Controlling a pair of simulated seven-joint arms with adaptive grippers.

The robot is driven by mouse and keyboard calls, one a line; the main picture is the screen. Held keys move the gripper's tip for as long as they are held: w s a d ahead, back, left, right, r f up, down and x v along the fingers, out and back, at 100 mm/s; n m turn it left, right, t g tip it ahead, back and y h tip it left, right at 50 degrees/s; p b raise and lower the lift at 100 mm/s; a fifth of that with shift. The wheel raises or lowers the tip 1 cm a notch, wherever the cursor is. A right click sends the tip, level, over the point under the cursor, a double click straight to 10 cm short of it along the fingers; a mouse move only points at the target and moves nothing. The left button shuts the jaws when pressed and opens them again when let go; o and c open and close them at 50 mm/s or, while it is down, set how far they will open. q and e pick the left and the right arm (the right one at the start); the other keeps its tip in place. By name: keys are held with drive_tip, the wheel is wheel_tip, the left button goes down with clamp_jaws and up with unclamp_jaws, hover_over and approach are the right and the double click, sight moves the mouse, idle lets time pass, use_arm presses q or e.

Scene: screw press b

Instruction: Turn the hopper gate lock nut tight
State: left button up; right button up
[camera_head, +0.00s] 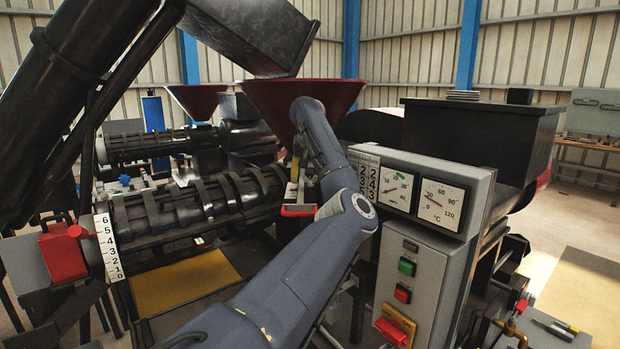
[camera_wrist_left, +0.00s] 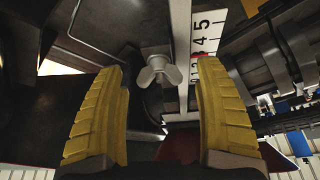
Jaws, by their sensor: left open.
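The hopper gate lock nut is a grey metal wing nut (camera_wrist_left: 158,73) in the left wrist view, with its two wings spread left and right. It sits on a dark metal face beside a white numbered scale (camera_wrist_left: 203,35) with a red mark. My left gripper (camera_wrist_left: 161,66) is open, its yellow ribbed fingers standing apart to the left and right of the nut in the picture. Clear gaps show on both sides, and nothing is held. In the head view my left arm reaches up to beneath the red hopper (camera_head: 300,95); the nut is hidden there.
A grey control panel (camera_head: 415,270) with gauges and buttons stands just right of my arm. The black screw press barrel (camera_head: 200,205) lies left, with a red handle (camera_head: 298,211) near my forearm. A second numbered scale (camera_head: 107,247) stands at the left end.

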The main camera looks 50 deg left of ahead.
idle(0.3)
use_arm(q)
drive_tip(key=c, duration=1.2)
